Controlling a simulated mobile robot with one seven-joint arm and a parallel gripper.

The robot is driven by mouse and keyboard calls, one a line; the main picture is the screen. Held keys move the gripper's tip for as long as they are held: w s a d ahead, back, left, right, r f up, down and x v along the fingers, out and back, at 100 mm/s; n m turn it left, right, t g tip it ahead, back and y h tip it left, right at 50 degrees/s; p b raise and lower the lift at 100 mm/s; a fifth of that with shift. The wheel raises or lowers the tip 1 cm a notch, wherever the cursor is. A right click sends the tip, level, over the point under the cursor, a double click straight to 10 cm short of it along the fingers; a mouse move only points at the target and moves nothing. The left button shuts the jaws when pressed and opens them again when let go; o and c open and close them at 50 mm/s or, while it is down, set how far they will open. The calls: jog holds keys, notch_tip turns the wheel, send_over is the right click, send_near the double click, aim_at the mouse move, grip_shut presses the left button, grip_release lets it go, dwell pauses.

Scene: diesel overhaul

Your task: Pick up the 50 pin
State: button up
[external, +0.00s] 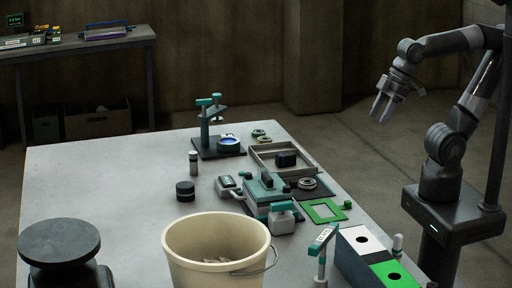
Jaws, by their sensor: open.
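My gripper (381,109) is raised in the air beyond the right side of the grey table (100,165). Its two fingers point down, apart and empty, well away from everything on the table. I cannot make out a "50" marking on any part. A small upright grey cylinder with a dark middle (193,163) stands near the table's middle. Another small pale upright piece (397,246) stands by the white and green box at the right. A T-shaped tool with a teal, labelled handle (323,241) stands left of that box. I cannot tell which is the pin.
A cream bucket (190,265) and a dark round stand (60,243) occupy the front. A teal-handled press (211,125), a shallow tray (258,158), a teal fixture (265,190), a green frame (324,210) and the box (357,243) crowd the right half. The table's left is clear.

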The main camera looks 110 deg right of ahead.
jog(key=w+d+r+m+h, duration=0.1)
jog(key=w+d+r, duration=0.1)
jog(key=w, duration=0.5)
jog(key=w+d+r+m, duration=0.1)
jog(key=w+d+r, duration=0.15)
jog(key=w, duration=0.45)
jog(key=m+g+h, duration=0.1)
jog(key=m+g, duration=0.1)
jog(key=m, duration=0.2)
send_over(195, 153)
jog(key=s+a, duration=0.2)
jog(key=s, duration=0.2)
notch_tip(195, 153, down, 14)
jog(key=x, duration=0.7)
jog(key=w+x, duration=0.1)
jog(key=x, duration=0.3)
jog(key=shift+d+r, duration=0.1)
jog(key=shift+c, duration=0.5)
grip_shut()
